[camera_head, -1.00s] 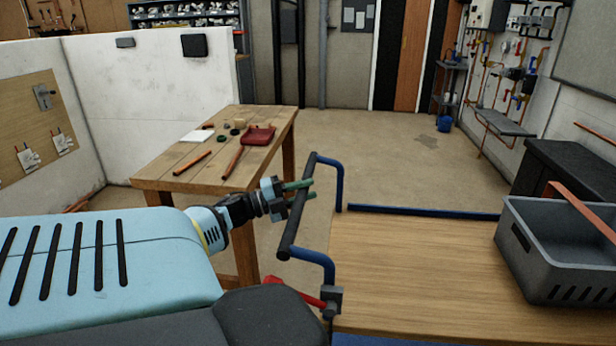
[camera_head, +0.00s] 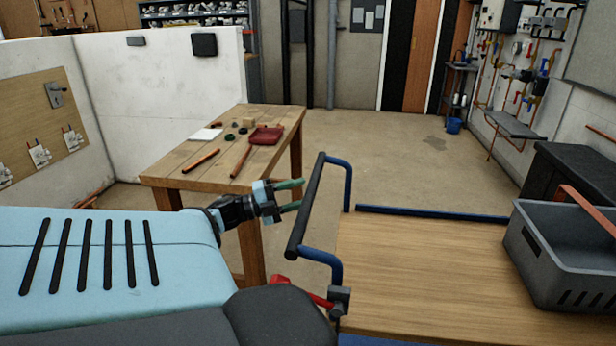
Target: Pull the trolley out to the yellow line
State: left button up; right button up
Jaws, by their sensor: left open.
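The trolley has a wooden deck (camera_head: 430,270), a blue edge rail (camera_head: 430,212) and a push handle with a dark grip bar (camera_head: 308,205) on blue bends. It stands at the lower right. A red lever (camera_head: 318,299) sits at the handle's near foot. My left gripper (camera_head: 292,195) is open. Its two green-tipped fingers point right, just left of the grip bar, and look apart from it. My right gripper is not in view. The yellow line is not in view.
A grey crate (camera_head: 560,258) with an orange-brown strap stands on the trolley's right side. A wooden workbench (camera_head: 170,168) with tools stands at the left behind my left arm. A black cabinet (camera_head: 570,175) is at the right. Floor beyond the trolley is clear.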

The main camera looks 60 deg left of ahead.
pick_arm(q)
jog(key=shift+v, duration=2.15)
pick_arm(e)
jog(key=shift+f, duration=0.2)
pick_arm(q)
jog(key=shift+w, duration=0.1)
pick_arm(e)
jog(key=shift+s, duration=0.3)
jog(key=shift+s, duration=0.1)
